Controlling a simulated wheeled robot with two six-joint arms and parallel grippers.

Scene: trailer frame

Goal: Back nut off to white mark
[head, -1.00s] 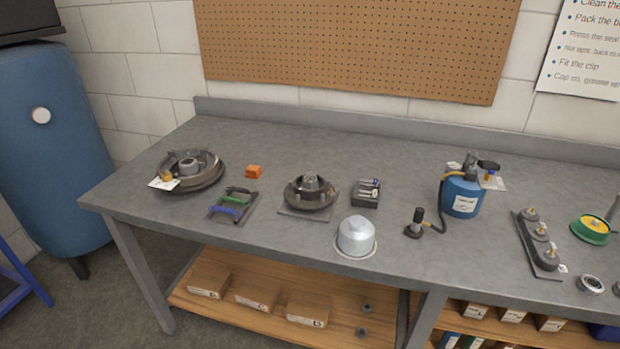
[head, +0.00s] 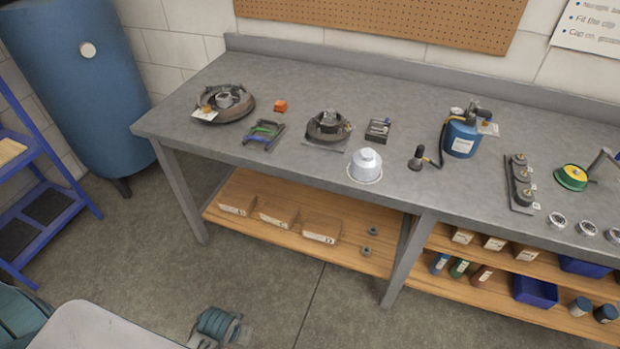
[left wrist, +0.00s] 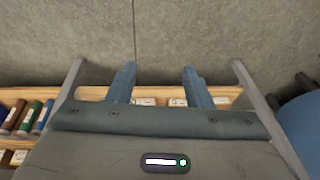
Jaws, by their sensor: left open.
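A dark hub (head: 327,125) with a raised centre sits on a grey plate on the workbench. A second, larger drum-like hub (head: 224,103) with a pale tag stands at the bench's left end. The nut and any white mark are too small to tell. A silver domed cap (head: 366,165) stands near the front edge. My left gripper (left wrist: 159,70) shows in the left wrist view, its two blue fingers apart with nothing between them. Floor and lower shelf lie beyond it, away from the hubs. My right gripper is not in view.
A blue rack (head: 45,175) stands left. The floor before the bench is largely clear.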

